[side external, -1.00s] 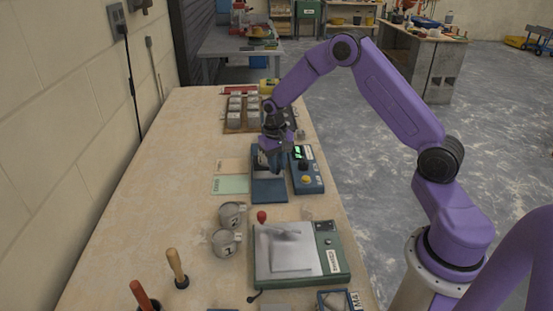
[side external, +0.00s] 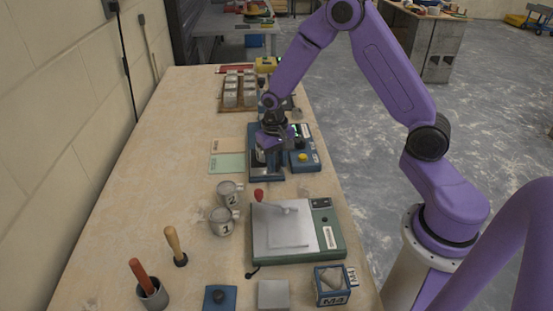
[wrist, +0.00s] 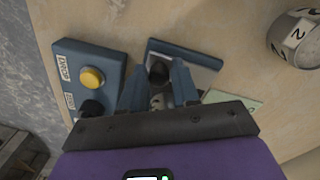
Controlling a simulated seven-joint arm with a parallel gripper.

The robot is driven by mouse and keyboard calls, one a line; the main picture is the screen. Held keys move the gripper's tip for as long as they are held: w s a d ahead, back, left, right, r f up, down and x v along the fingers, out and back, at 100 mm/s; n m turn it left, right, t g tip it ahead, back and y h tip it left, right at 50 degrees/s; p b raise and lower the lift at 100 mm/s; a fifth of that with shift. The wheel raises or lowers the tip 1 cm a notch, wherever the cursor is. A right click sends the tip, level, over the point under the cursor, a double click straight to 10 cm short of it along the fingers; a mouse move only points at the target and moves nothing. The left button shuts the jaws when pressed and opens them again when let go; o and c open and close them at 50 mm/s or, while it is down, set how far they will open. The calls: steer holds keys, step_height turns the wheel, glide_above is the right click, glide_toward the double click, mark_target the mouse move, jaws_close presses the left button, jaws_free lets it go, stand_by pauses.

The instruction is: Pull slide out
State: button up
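A blue apparatus with a flat base (side external: 266,172) stands near the table's right edge, with a blue control box (side external: 304,160) beside it. My gripper (side external: 268,143) is over the apparatus and hides most of its upper part. In the wrist view, the base plate (wrist: 205,60) lies ahead of my gripper (wrist: 157,85). Two blue-grey uprights flank a dark, round-ended piece (wrist: 158,71) and a pale metal piece (wrist: 160,101) behind it. Contact with these pieces cannot be made out. The slide cannot be clearly told apart from the other parts.
The control box's yellow button (wrist: 92,78) is close to the left of my gripper. Cream and green cards lie left of the apparatus. A tray of cubes (side external: 229,104) is behind.

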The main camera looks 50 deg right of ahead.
steer(key=shift+o, duration=1.1)
steer(key=shift+a, duration=0.15)
steer(key=shift+r, duration=0.15)
step_height(320, 180, up, 17)
steer(key=shift+a, duration=0.35)
steer(key=shift+w, duration=0.1)
steer(key=s+a+n, duration=0.4)
steer(key=s, duration=0.3)
steer(key=s+a+n, duration=0.4)
steer(key=s, duration=0.3)
steer(key=s+d+f+n+y, duration=0.1)
steer(key=s+n, duration=0.7)
steer(key=s, duration=0.7)
steer(key=shift+f, duration=0.3)
